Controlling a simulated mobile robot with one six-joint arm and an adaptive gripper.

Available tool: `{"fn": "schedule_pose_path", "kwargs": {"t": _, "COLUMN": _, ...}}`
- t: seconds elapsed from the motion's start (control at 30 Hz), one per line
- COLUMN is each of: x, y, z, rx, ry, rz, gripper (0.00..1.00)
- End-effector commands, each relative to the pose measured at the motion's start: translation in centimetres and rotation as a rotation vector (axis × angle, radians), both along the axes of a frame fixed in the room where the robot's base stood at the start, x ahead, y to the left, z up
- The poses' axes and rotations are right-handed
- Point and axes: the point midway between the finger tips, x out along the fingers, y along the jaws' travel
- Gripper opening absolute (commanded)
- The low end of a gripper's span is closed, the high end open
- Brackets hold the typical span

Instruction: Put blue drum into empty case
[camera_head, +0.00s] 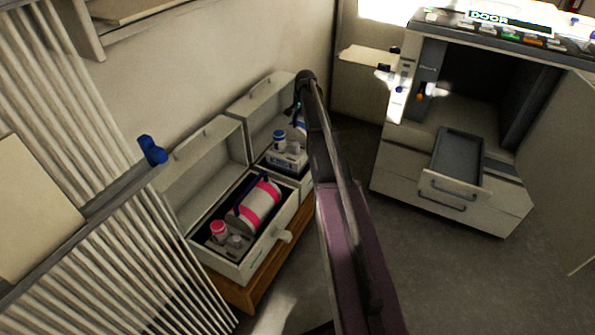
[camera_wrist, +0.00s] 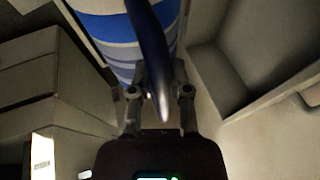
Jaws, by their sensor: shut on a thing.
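My gripper (camera_wrist: 159,78) is shut on the dark blue handle (camera_wrist: 148,35) of the blue drum (camera_wrist: 118,50), which has blue and white bands. In the head view a small part of the blue drum (camera_head: 300,122) shows beside my arm, at the right of the far open case (camera_head: 231,109). My arm hides the rest of it and the gripper. I cannot tell whether the drum is above the case or touching it. The far case holds a blue-capped bottle (camera_head: 279,140) and a blue-and-white box (camera_head: 286,159). No other drum shows in it.
The near open case (camera_head: 205,155) holds a white drum with pink bands (camera_head: 254,206) and a pink-capped bottle (camera_head: 218,231). Both cases stand on a wooden bench (camera_head: 262,280) by the wall. A cabinet with an open drawer (camera_head: 456,160) stands at right. Corrugated panels stand at left.

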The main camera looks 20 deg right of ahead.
Motion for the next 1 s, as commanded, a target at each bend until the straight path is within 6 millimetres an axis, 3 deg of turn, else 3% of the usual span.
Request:
{"fn": "schedule_pose_path", "kwargs": {"t": 0.67, "x": 0.4, "y": -0.1, "z": -0.6, "rx": 0.0, "ry": -0.001, "rz": -0.001, "gripper": 0.0}}
{"fn": "schedule_pose_path", "kwargs": {"t": 1.0, "x": 0.4, "y": -0.1, "z": -2.7, "rx": 0.0, "ry": -0.001, "rz": -0.001, "gripper": 0.0}}
